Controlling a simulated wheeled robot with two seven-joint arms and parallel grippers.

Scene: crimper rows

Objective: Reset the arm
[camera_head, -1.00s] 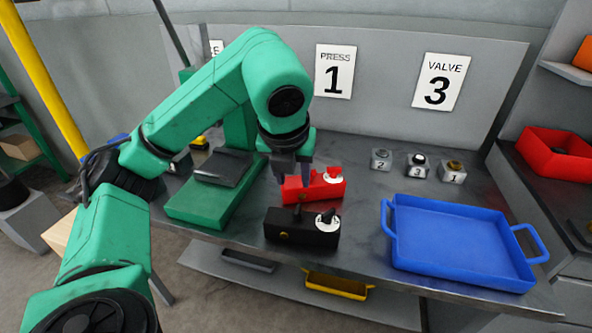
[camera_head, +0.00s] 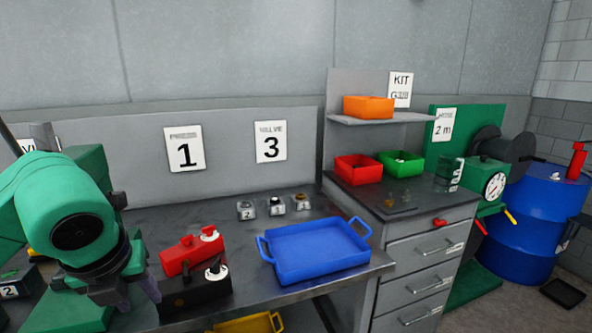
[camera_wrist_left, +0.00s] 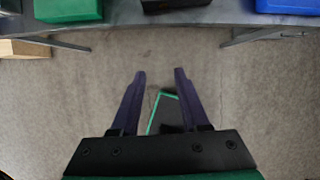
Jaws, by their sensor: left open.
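My left arm (camera_head: 62,205) is green and comes in from the left in the head view, bent down at the table's left front. My left gripper (camera_head: 140,290) points down there, partly hidden by its own wrist. The table's front edge shows along the top of that view, so the gripper is in front of the table. My right gripper is in neither view.
A red block (camera_head: 183,257) and a black block (camera_head: 190,294) stand close to the left gripper. A blue tray (camera_head: 315,272) lies to their right, with several small numbered blocks (camera_head: 275,204) behind. A drawer cabinet (camera_head: 425,240) holds red (camera_head: 358,178) and green (camera_head: 408,171) bins.

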